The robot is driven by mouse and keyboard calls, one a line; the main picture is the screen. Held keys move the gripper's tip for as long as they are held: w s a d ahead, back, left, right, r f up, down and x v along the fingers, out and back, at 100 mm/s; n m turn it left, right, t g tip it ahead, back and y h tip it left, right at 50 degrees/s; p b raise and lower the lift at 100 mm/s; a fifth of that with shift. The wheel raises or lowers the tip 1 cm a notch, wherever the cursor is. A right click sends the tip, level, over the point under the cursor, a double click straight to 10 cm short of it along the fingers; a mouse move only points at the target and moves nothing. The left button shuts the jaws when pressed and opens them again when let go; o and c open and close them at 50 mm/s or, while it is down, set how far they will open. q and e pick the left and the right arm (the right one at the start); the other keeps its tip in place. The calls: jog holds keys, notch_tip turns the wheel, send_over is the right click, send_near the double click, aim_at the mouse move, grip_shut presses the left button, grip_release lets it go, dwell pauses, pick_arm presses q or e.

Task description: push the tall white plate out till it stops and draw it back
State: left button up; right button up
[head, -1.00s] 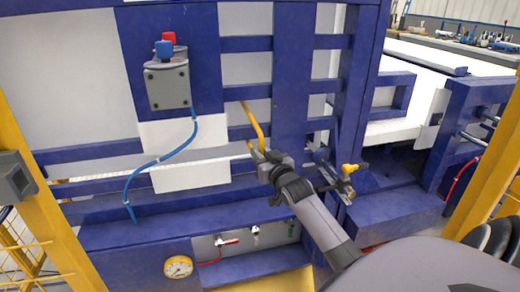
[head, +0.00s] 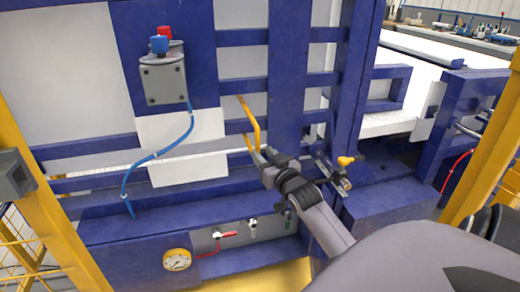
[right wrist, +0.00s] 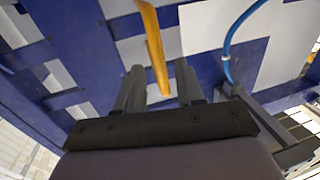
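The tall white plate (head: 205,128) stands upright in the blue frame in the head view, left of a bent yellow handle (head: 251,122). My right gripper (head: 257,157) is at the lower end of the yellow handle. In the right wrist view its two fingers (right wrist: 160,80) are apart, with the handle (right wrist: 155,45) running down between or just beyond their tips. I cannot tell whether a finger touches it. The plate (right wrist: 225,27) also seems to show there, beside the hose. My left gripper is not in view.
A grey box with red and blue buttons (head: 165,80) hangs above the plate, with the blue hose (head: 185,137) below it. A yellow-knobbed fitting (head: 344,162) is right of my gripper. A gauge (head: 177,260) and red-handled valve (head: 226,234) sit below. Yellow posts stand at both sides.

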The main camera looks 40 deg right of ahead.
jog(key=shift+v, duration=1.4)
jog(key=s+a+f+n+g+y, duration=0.35)
jog(key=s+a+f, duration=0.6)
jog(key=a, duration=0.35)
jog(key=s+a+f+n+g+y, duration=0.2)
jog(key=s+a+f+g+y, duration=0.15)
jog(key=s+a+f, duration=0.75)
notch_tip(320, 180, up, 12)
jog(key=a+p, duration=0.2)
jog(key=p, duration=1.2)
jog(key=shift+w+a+y, duration=0.25)
jog(key=shift+a+y, duration=0.1)
jog(key=shift+y, duration=0.05)
jog(key=shift+n, duration=0.25)
